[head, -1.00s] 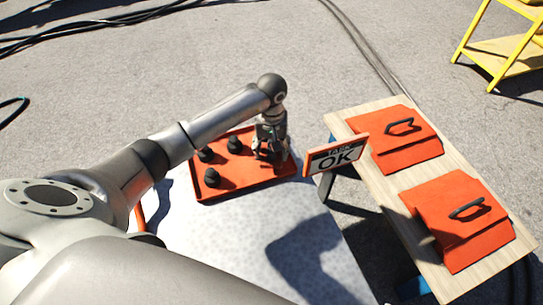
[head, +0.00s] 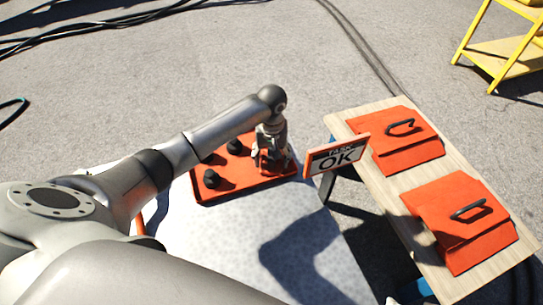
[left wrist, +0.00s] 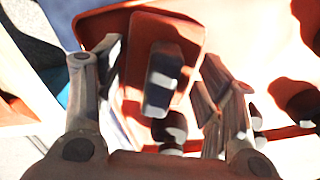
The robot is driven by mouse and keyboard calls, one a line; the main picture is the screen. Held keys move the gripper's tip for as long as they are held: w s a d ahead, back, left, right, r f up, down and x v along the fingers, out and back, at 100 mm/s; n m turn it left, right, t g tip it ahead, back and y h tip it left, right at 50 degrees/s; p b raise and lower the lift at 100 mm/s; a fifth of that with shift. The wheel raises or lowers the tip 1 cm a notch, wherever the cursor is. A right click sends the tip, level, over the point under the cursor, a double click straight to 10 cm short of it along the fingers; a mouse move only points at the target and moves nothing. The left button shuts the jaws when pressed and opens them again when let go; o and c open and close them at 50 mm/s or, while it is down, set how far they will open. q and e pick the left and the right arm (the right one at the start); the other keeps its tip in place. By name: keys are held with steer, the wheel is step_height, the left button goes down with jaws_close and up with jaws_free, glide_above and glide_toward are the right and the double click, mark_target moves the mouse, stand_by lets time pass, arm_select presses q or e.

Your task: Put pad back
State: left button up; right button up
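My left gripper (head: 270,160) is low over the right part of the orange tray (head: 240,192). In the left wrist view its fingers (left wrist: 160,75) are spread, with a black block (left wrist: 162,85) between them and gaps on both sides. Behind the block is an orange-red plate with rounded corners (left wrist: 105,25); I cannot tell what it belongs to. Black knob-like pieces stand in the tray, one at the back (head: 235,146) and one nearer (head: 211,178); another is mostly hidden by my arm. I cannot tell which thing is the pad. My right gripper is not in view.
A wooden bench (head: 350,114) on the right bears two orange panels with black handles (head: 400,128), (head: 467,209). The pale table (head: 225,245) is clear in front. A yellow rack (head: 500,50) stands far right.

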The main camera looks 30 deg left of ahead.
arm_select(q)
steer(key=shift+o, duration=1)
steer(key=shift+r, duration=0.1)
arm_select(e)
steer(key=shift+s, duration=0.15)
arm_select(q)
steer(key=shift+r, duration=0.15)
step_height(320, 180, up, 9)
steer(key=shift+r+p, duration=0.15)
steer(key=shift+p, duration=1)
step_height(320, 180, up, 2)
steer(key=shift+r, duration=0.25)
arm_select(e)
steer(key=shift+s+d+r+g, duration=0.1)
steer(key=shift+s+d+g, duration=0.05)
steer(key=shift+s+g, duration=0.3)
arm_select(q)
steer(key=shift+s, duration=0.1)
